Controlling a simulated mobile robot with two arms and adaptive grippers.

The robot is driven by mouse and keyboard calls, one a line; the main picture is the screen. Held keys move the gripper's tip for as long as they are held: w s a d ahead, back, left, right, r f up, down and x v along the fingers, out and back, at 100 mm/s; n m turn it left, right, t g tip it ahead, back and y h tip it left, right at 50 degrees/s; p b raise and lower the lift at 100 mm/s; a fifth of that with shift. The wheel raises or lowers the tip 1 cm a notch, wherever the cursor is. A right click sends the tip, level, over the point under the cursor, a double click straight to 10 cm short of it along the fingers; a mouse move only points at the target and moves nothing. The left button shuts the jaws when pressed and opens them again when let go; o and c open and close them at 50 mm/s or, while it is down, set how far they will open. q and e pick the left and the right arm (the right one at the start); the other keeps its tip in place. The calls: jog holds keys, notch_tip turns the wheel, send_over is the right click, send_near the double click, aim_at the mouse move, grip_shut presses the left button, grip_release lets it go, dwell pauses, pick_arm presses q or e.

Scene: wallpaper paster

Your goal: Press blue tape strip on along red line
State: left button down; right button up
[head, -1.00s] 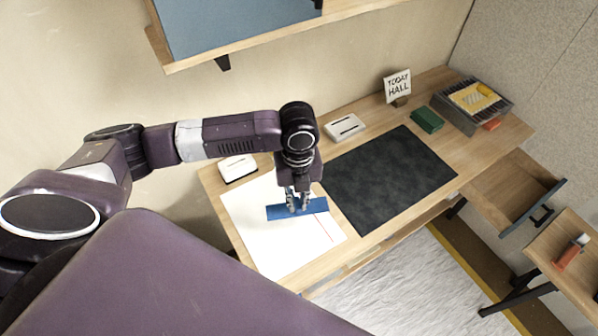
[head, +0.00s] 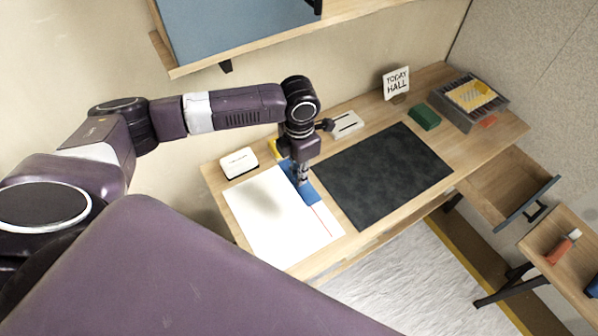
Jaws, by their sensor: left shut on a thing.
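The blue tape strip (head: 312,189) is over the right part of the white sheet (head: 262,225), slanted along the direction of the thin red line (head: 321,219). The lower part of the red line shows past the strip's near end. My left gripper (head: 302,184) points down and is shut on the strip, hiding part of it. I cannot tell whether the strip touches the sheet or is just above it. My right gripper is not in view.
A dark mat (head: 385,175) lies right of the sheet. White boxes stand behind at left (head: 239,162) and centre (head: 348,124). A sign (head: 396,82), green block (head: 424,117) and grey tray (head: 464,118) are farther back. A drawer (head: 508,185) is open at right.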

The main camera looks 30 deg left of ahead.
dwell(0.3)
pick_arm(q)
jog(key=shift+p, duration=0.3)
jog(key=shift+f, duration=0.15)
jog(key=b, duration=0.5)
send_over(299, 203)
jog(key=shift+w+f, duration=0.15)
jog(key=shift+f, duration=4.25)
jog(key=shift+f, duration=0.3)
jog(key=shift+f+b, duration=0.9)
jog(key=shift+f, duration=0.25)
jog(key=shift+f, duration=0.1)
jog(key=c, duration=1.9)
grip_release()
